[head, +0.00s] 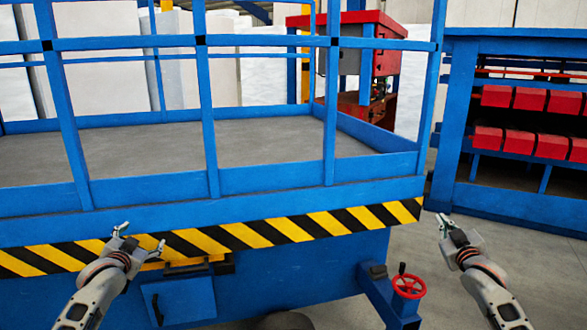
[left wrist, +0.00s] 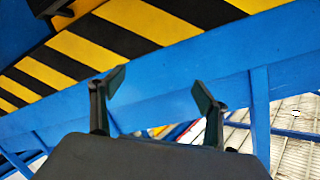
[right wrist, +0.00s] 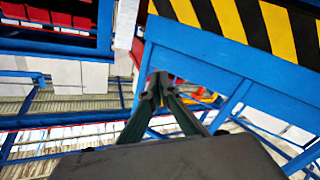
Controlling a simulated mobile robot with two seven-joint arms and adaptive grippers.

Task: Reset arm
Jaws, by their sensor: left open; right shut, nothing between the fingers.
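My left gripper (head: 140,237) is in front of the striped edge of a blue platform (head: 270,195) in the head view. Its two fingers stand apart with nothing between them, as the left wrist view (left wrist: 158,95) shows. My right gripper (head: 445,225) is to the right of the platform's corner, over the grey floor. Its fingertips meet with nothing between them in the right wrist view (right wrist: 157,88). Both arms are raised with forearms coming up from the bottom of the head view. I cannot tell whether the left gripper touches the platform.
Blue railings (head: 207,120) stand on the platform. A blue box (head: 180,302) and a red handwheel (head: 408,286) sit below its edge. A blue rack with red bins (head: 530,100) stands at right. A red cabinet (head: 384,50) is behind. Floor (head: 540,262) at right is clear.

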